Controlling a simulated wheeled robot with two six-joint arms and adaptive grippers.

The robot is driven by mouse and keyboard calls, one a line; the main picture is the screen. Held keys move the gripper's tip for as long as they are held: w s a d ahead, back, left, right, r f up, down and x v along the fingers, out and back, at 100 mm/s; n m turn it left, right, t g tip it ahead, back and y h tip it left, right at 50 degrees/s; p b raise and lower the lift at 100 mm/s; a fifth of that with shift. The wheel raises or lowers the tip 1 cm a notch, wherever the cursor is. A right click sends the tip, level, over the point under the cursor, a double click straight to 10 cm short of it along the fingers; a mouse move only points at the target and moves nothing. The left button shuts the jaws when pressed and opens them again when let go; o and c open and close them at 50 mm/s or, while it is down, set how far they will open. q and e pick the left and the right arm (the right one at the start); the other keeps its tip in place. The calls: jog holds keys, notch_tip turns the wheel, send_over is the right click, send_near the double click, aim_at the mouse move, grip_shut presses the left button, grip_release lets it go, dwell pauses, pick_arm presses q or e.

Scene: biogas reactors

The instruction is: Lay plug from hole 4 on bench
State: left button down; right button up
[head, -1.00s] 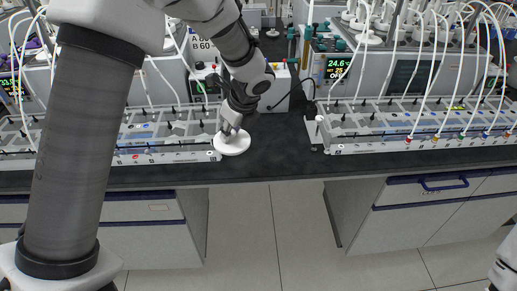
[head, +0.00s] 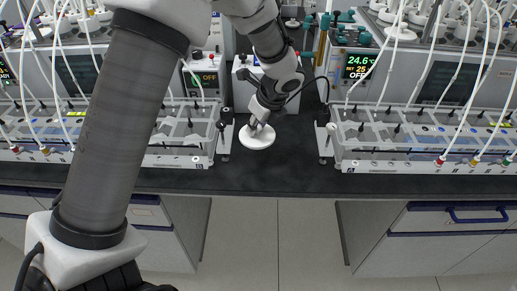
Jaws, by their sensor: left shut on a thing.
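My left gripper (head: 259,122) is shut on a white round plug (head: 257,137). The plug's broad disc faces up at the camera, and its short stem runs up between the fingers. The plug is over the dark bench (head: 275,180), in the gap between the two metal racks. I cannot tell whether its disc touches the bench top. The underside of the plug is hidden. Hole 4 cannot be made out in this view. My right gripper is not in view.
A left rack (head: 180,161) and a right rack (head: 400,166) with white tubes flank the gap. A display box reading 24.6 (head: 358,66) and a small white box (head: 250,75) stand behind. Dark bench is clear in front of the plug.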

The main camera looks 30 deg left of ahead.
aim_at(260, 137)
pick_arm(q)
notch_tip(260, 137, down, 6)
jog(key=shift+w+f, duration=0.15)
jog(key=shift+f, duration=0.05)
jog(key=shift+f+b, duration=0.1)
jog(key=shift+b, duration=0.2)
jog(key=c, duration=1)
grip_release()
jog(key=shift+r, duration=0.3)
jog(key=p+v, duration=0.1)
jog(key=v, duration=1)
jog(key=shift+p, duration=0.35)
jog(key=shift+d+r, duration=0.2)
jog(key=shift+r, duration=0.15)
